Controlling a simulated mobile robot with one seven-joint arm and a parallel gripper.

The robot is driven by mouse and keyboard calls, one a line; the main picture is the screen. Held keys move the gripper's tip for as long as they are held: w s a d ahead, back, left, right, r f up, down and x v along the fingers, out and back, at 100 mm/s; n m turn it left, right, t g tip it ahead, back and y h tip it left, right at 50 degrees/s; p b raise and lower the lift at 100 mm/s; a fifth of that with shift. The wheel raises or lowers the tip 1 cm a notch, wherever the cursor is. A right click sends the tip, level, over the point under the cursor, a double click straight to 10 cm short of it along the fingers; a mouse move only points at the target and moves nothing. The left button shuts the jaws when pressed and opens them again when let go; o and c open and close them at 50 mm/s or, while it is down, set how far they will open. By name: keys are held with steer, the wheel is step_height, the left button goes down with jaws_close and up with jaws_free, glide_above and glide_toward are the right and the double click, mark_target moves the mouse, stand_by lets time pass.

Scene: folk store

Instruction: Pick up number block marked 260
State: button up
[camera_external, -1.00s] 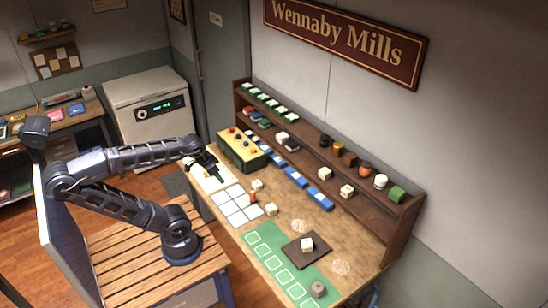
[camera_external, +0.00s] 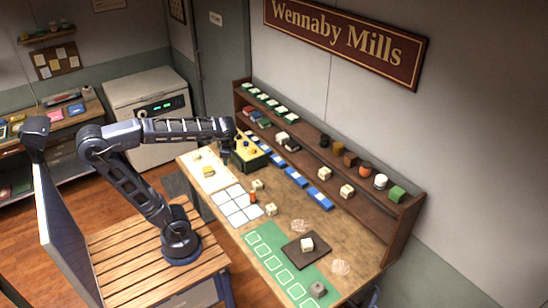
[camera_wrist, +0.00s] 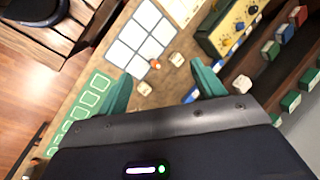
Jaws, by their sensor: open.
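Several cream number blocks are about, but no marking is readable, so I cannot tell which is 260. In the external view, one block (camera_external: 257,184) and another (camera_external: 271,209) stand on the wooden table beside the white grid. Another block (camera_external: 307,244) sits on a dark tray, and others (camera_external: 325,173) (camera_external: 347,191) are on the shelf. My gripper (camera_external: 226,158) is raised above the table near the yellow box. In the wrist view my gripper (camera_wrist: 160,84) has its green fingers apart; beyond them show cream blocks (camera_wrist: 145,88) (camera_wrist: 177,59) on the table.
The white grid (camera_external: 234,212), an orange piece (camera_external: 253,197) and a green mat (camera_external: 262,254) lie on the table. The yellow box (camera_external: 247,155) and blue strips (camera_external: 296,177) line the shelf side. A grey cylinder (camera_external: 317,289) stands at the front.

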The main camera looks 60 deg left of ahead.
steer(key=w+m+y, duration=0.9)
steer(key=w+m, duration=0.3)
steer(key=w, duration=0.9)
glide_toward(258, 184)
steer(key=shift+w+d+r, duration=0.15)
steer(key=shift+w, duration=0.05)
steer(key=shift+f, duration=0.3)
steer(key=x, duration=1.1)
steer(key=shift+s+r, duration=0.1)
steer(key=shift+s, duration=0.1)
steer(key=c, duration=1.1)
steer(key=shift+o, duration=0.2)
steer(key=shift+r, duration=0.1)
